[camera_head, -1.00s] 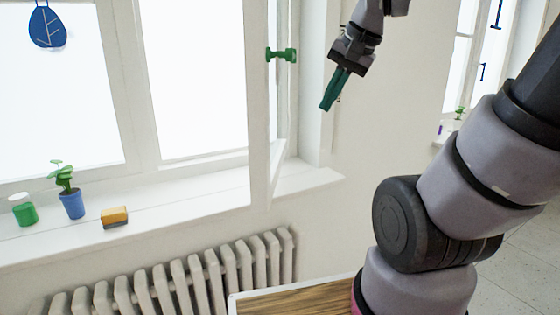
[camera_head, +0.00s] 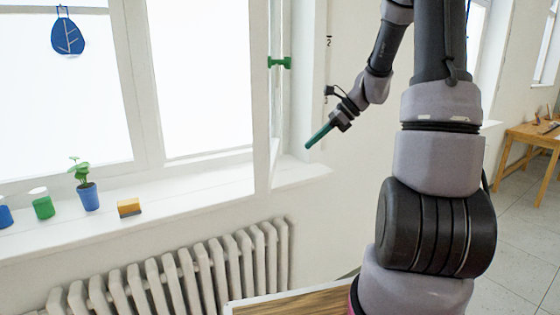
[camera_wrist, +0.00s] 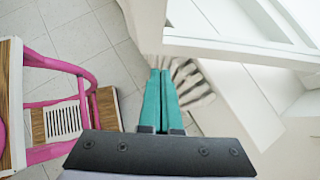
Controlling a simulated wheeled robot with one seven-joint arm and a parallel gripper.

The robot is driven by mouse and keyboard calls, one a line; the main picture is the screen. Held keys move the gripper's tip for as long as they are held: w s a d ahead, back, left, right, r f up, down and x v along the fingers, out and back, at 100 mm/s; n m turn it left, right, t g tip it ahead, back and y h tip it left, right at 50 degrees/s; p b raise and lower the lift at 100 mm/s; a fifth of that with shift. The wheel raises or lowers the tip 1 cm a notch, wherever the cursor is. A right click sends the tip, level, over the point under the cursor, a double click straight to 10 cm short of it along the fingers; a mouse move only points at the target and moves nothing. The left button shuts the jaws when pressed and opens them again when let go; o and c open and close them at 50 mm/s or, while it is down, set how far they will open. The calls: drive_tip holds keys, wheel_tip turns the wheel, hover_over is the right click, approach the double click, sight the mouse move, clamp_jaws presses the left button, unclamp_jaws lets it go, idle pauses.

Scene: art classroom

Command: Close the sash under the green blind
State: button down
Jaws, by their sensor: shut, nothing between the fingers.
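The sash (camera_head: 262,110) stands open in the head view, a white frame seen nearly edge-on at the right of the window. A green handle (camera_head: 280,62) sits high on it. My gripper (camera_head: 309,145) is to the right of the sash and lower than the handle, its green fingers pointing down and left. It looks apart from the sash. In the wrist view the fingers (camera_wrist: 165,75) are together and empty, and white framing lies ahead; I cannot tell which part is the sash. No green blind is in view.
A white sill holds a blue-potted plant (camera_head: 88,195), a green pot (camera_head: 42,204) and a yellow and dark block (camera_head: 129,208). A radiator (camera_head: 200,272) is below. A wooden tabletop (camera_head: 300,303) is in front. Pink-framed furniture (camera_wrist: 70,70) shows left in the wrist view.

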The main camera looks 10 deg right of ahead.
drive_tip(key=w+a+f, duration=0.3)
drive_tip(key=a+f, duration=0.2)
drive_tip(key=a, duration=0.4)
drive_tip(key=shift+a+f, duration=0.15)
drive_tip(key=shift+f, duration=0.25)
drive_tip(key=shift+a, duration=0.1)
